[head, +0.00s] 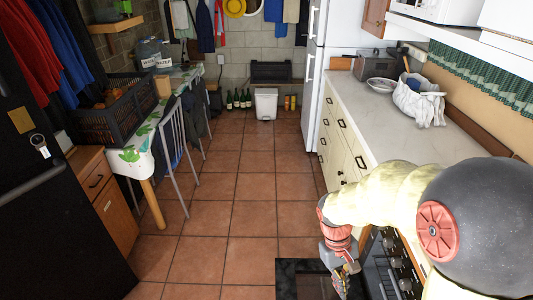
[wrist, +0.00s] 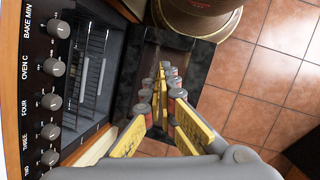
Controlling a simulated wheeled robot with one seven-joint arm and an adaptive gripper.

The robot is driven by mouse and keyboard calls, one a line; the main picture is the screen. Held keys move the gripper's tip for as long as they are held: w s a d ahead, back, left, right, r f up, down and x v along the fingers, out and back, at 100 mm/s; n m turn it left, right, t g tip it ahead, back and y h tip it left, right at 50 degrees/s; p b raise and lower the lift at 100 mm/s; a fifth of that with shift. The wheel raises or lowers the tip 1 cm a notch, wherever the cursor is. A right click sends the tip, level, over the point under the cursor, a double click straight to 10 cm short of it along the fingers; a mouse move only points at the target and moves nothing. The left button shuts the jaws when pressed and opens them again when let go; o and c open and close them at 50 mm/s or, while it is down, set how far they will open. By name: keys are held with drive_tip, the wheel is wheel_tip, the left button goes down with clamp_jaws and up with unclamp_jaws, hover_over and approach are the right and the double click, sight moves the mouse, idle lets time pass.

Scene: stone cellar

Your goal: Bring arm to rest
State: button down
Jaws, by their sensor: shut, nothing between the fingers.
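My arm (head: 385,205) reaches in from the lower right of the head view, bent downward past the counter's near end. My gripper (head: 346,283) hangs low in front of the oven, partly cut off by the lower picture edge. In the wrist view its yellow fingers (wrist: 163,72) come together at the tips, shut and empty. The oven front (head: 385,265) is close beside the gripper on the right; in the wrist view its knobs (wrist: 53,67) run down the left side.
The tiled floor (head: 262,190) is clear along the middle aisle. A table with a black crate (head: 115,108) stands left. A white bin (head: 266,104) and bottles stand at the back.

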drive_tip(key=s+a+r+m+t+y+p, duration=0.1)
drive_tip(key=s+r+t, duration=0.3)
drive_tip(key=r, duration=0.8)
drive_tip(key=s+a+r+m+t+y+p, duration=0.1)
drive_tip(key=s+r+t, duration=0.3)
drive_tip(key=r, duration=0.9)
drive_tip(key=shift+s+a+r+m+p, duration=0.15)
drive_tip(key=shift+s+r+m+p, duration=0.1)
drive_tip(key=shift+s+m+p, duration=0.5)
drive_tip(key=shift+s, duration=0.15)
